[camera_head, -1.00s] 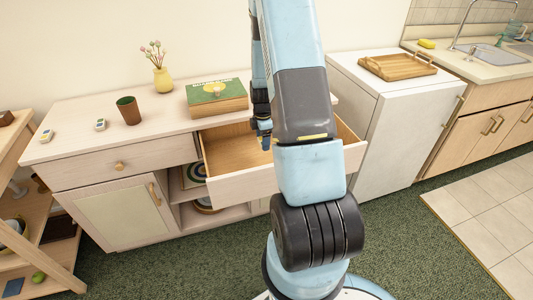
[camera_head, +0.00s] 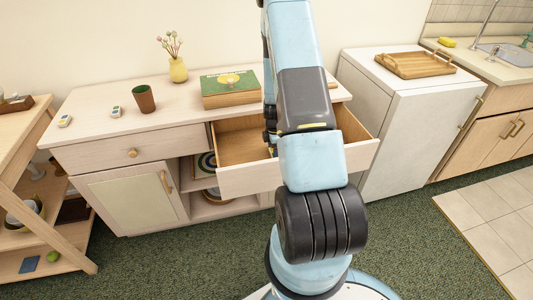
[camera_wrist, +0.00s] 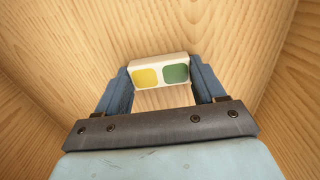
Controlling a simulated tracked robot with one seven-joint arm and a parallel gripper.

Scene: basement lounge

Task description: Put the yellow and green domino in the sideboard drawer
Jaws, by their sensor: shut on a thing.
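The yellow and green domino (camera_wrist: 160,70) is cream with one yellow and one green patch, seen in the wrist view. My gripper (camera_wrist: 160,82) is shut on it, one finger at each end. Wooden surfaces surround it in the wrist view, and the gripper is inside the open sideboard drawer (camera_head: 240,146). Whether the domino touches the drawer floor I cannot tell. In the head view my gripper (camera_head: 271,145) is mostly hidden behind my arm, and the domino does not show there. The drawer is pulled out from the sideboard (camera_head: 85,130).
On the sideboard top stand a brown cup (camera_head: 144,99), a yellow vase (camera_head: 178,70), a green box (camera_head: 230,87) and two small pale pieces (camera_head: 116,112). A white cabinet (camera_head: 410,115) with a wooden tray (camera_head: 415,66) stands at right. Wooden shelves (camera_head: 30,150) stand at left.

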